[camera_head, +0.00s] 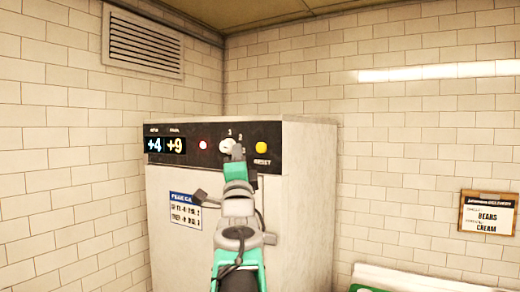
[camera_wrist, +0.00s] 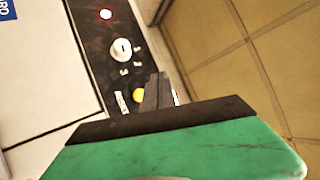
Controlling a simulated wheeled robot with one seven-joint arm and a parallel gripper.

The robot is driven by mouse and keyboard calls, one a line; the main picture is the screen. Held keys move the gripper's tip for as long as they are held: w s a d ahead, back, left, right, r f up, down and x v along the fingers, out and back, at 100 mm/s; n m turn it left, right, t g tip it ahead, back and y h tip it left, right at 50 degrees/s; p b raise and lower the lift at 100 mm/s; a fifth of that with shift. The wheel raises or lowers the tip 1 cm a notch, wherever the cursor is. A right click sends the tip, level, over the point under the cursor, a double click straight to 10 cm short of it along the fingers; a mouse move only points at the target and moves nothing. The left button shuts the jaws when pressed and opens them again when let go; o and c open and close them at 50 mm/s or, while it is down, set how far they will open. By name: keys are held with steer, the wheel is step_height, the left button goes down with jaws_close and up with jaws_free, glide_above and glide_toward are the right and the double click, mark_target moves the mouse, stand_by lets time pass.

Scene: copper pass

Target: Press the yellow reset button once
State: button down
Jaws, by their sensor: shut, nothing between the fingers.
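The yellow reset button (camera_head: 261,147) sits at the right of the black control panel on a pale cabinet, above the word RESET. In the wrist view the yellow button (camera_wrist: 138,95) shows just left of my fingertips, partly hidden near its lower edge. My gripper (camera_head: 238,152) is shut and empty, in front of the panel and left of the button in the head view. In the wrist view my gripper's dark fingers (camera_wrist: 158,90) reach up beside the button. I cannot tell whether they touch the panel.
A white dial (camera_head: 227,146) with numbers and a lit red lamp (camera_head: 203,145) are left of the button. Displays (camera_head: 165,145) read +4 and +9. A label (camera_head: 186,209) is on the cabinet (camera_head: 308,200). A sign (camera_head: 488,212) hangs on the right wall.

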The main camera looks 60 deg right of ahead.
mark_target(261, 148)
steer(key=shift+d, duration=0.1)
steer(key=shift+w+d+p, duration=0.15)
steer(key=shift+d+p, duration=0.65)
steer(key=shift+d, duration=0.65)
steer(key=shift+w+d+p, duration=0.15)
steer(key=shift+d+p, duration=0.65)
steer(key=shift+d, duration=0.6)
steer(key=shift+w+d+p, duration=0.15)
steer(key=shift+d+p, duration=0.65)
steer(key=shift+d, duration=0.65)
steer(key=shift+d, duration=0.45)
